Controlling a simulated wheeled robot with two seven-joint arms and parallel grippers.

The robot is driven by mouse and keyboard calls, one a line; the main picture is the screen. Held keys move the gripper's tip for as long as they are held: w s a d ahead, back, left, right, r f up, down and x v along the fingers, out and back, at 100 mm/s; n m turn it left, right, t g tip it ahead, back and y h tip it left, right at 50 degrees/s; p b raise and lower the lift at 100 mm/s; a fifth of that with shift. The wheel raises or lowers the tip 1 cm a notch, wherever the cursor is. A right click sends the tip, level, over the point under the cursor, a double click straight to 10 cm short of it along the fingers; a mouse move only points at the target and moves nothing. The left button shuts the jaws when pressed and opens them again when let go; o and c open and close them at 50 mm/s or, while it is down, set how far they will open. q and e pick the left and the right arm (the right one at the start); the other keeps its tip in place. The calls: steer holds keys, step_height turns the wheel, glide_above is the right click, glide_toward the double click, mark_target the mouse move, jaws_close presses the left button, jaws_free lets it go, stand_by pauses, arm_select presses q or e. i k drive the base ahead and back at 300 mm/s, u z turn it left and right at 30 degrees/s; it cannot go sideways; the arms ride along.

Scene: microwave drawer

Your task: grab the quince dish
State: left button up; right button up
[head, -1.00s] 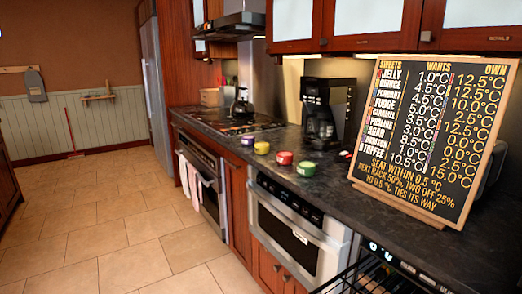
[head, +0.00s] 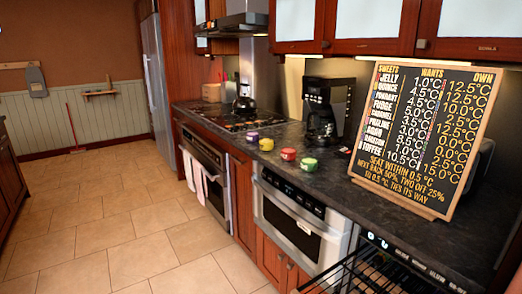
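Several small round dishes stand on the dark counter (head: 395,225): a purple one (head: 252,136), a yellow one (head: 266,144), a red one (head: 288,154) and a green one (head: 309,166). They form a loose line between the stove and the menu board. Any labels on them are too small to read, so I cannot tell which is the quince dish. The board (head: 420,140) lists quince among the sweets, with temperature columns headed "wants" and "own". Neither of my grippers is in view.
A built-in microwave drawer (head: 292,222) is under the counter. A black wire rack (head: 345,278) juts out at the lower right. A coffee maker (head: 326,110) stands behind the dishes, and a kettle (head: 244,100) is on the stove (head: 232,121). The tiled floor (head: 120,230) at left is clear.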

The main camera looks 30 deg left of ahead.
mark_target(264, 145)
steer(key=k, duration=1)
steer(key=u, duration=1.25)
steer(key=i, duration=1.3)
steer(key=u, duration=0.9)
steer(key=i, duration=1.95)
steer(key=z, duration=1.3)
steer(key=i, duration=1.05)
steer(key=z, duration=1.05)
